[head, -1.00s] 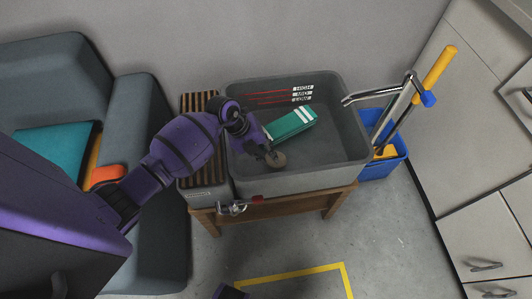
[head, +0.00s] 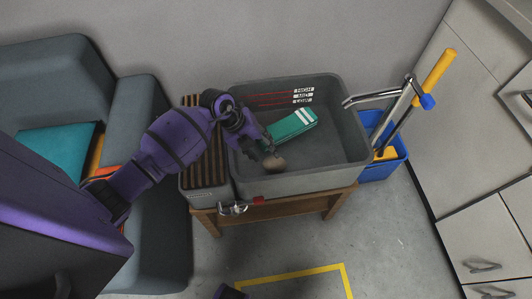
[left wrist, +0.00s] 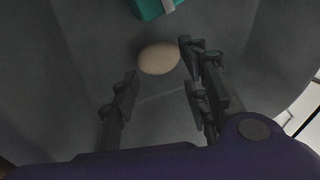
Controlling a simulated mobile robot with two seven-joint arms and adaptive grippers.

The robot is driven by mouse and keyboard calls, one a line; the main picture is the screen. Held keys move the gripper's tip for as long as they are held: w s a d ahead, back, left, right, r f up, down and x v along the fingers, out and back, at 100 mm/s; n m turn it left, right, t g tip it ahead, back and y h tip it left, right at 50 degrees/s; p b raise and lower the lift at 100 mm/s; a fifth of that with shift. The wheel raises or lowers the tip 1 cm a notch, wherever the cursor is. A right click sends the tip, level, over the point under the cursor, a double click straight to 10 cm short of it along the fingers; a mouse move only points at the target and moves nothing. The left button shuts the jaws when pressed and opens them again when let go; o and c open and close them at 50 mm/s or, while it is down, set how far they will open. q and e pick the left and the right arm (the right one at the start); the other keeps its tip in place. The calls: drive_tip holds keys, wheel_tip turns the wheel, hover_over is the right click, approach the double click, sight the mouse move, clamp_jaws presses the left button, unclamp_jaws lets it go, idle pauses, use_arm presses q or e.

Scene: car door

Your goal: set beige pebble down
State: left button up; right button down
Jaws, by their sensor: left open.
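The beige pebble (head: 275,164) lies in the grey basin (head: 352,130), near its left front part; it also shows in the left wrist view (left wrist: 158,58). My left gripper (head: 260,148) is inside the basin, just behind and left of the pebble. In the left wrist view its fingers (left wrist: 158,84) stand wide apart. The pebble lies beyond them, close to the right fingertip; I cannot tell whether they touch.
A teal box with white stripes (head: 290,126) lies in the basin behind the pebble. A slatted rack (head: 205,172) stands left of the basin. A tap (head: 375,94) reaches over the right rim. A blue bucket (head: 386,166) stands on the right. The basin's right floor is clear.

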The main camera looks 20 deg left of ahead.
use_arm(q)
drive_tip(key=p+v, duration=0.1)
drive_tip(key=v, duration=0.7)
drive_tip(key=shift+r, duration=0.3)
